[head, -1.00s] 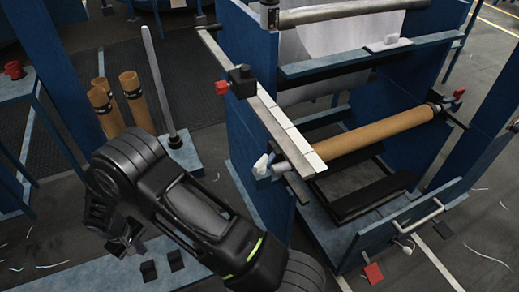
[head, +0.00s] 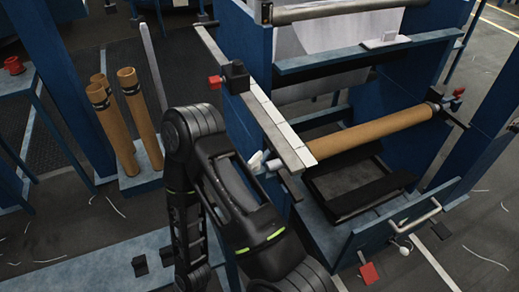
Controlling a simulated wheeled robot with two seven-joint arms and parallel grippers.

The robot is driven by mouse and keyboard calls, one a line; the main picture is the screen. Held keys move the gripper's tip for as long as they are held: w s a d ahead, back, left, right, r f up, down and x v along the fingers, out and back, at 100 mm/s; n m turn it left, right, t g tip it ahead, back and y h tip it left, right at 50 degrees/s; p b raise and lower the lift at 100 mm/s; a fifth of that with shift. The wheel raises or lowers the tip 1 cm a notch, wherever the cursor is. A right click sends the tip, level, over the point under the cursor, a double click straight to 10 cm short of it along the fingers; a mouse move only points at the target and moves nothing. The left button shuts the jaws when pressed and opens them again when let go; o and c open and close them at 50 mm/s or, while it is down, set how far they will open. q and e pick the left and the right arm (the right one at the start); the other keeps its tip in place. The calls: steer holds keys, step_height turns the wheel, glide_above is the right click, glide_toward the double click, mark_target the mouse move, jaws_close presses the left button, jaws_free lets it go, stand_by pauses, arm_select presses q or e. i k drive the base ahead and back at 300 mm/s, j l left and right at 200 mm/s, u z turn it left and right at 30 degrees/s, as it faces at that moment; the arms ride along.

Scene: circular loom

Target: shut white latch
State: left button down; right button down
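The white latch (head: 257,162) is a small pale lever at the near left end of the brown roll (head: 370,134) on the blue loom frame. It appears tilted upward beside the metal bar. One black arm of mine, seemingly the left, rises from the bottom edge and bends left of the latch. Its elbow is close beside the latch in the picture, and its forearm hangs down toward the bottom edge. My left gripper (head: 195,275) is at the low end of that arm, apart from the latch. Its fingers cannot be made out. My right gripper is not in view.
A red-tipped latch (head: 457,92) is at the roll's far right end. Brown tubes (head: 136,120) stand on a blue base at left. A black block with a red knob (head: 234,76) sits on the frame. A red tag (head: 369,273) lies low at the front.

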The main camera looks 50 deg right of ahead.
mark_target(254, 164)
steer(key=k+l+u, duration=0.2)
steer(key=k+l, duration=0.35)
steer(key=k+l+u, duration=0.1)
steer(key=k+l, duration=0.15)
steer(key=l, duration=0.15)
steer(key=k+l, duration=0.25)
steer(key=l, duration=0.15)
steer(key=u, duration=0.05)
